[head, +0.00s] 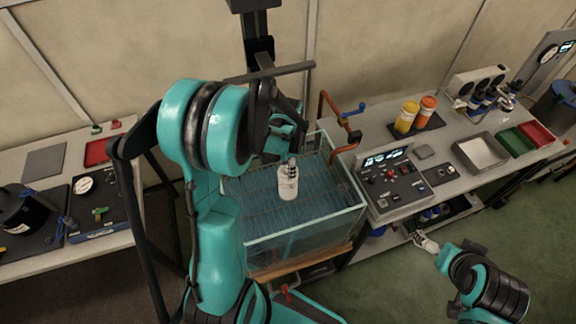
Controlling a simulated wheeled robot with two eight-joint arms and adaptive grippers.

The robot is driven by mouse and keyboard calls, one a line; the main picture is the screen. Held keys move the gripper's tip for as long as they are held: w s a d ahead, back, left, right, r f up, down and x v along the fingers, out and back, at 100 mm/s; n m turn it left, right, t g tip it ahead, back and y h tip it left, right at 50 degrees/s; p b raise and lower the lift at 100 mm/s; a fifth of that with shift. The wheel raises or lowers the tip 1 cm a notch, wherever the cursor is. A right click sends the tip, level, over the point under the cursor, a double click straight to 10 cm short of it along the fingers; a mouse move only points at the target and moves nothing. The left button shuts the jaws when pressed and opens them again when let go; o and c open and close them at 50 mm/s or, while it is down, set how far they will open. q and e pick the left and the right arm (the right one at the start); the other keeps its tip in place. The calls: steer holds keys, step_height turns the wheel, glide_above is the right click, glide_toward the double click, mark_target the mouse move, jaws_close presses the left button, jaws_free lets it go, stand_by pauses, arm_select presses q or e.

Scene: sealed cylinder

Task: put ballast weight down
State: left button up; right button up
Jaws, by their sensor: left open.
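A pale, bottle-like cylinder (288,186) stands upright at the glass-walled water tank (308,236), with a dark, narrow part at its top. I cannot tell whether this piece or its dark top is the ballast weight. My left gripper (288,150) is open just above and behind the cylinder top; my teal left arm hides part of it, and contact is unclear. My right arm comes in at the lower right. Its end, a small pale part (425,243), is near the bench's lower shelf, too small to read as open or shut.
Right of the tank, a bench carries a control panel (396,179), yellow (406,117) and orange (427,108) cylinders, a metal tray (481,152), and green and red trays (536,133). An orange pipe (338,118) rises beside the tank. The left table holds a gauge box (95,203).

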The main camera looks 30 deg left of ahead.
arm_select(q)
steer(key=shift+r, duration=0.2)
step_height(320, 180, up, 12)
steer(key=p, duration=0.2)
steer(key=s+d+r+n+t, duration=0.5)
steer(key=s+d+n+t, duration=0.2)
steer(key=s+d, duration=0.3)
steer(key=shift+s+d+r+n, duration=0.25)
steer(key=shift+s+d+n, duration=0.1)
steer(key=shift+s+n, duration=0.2)
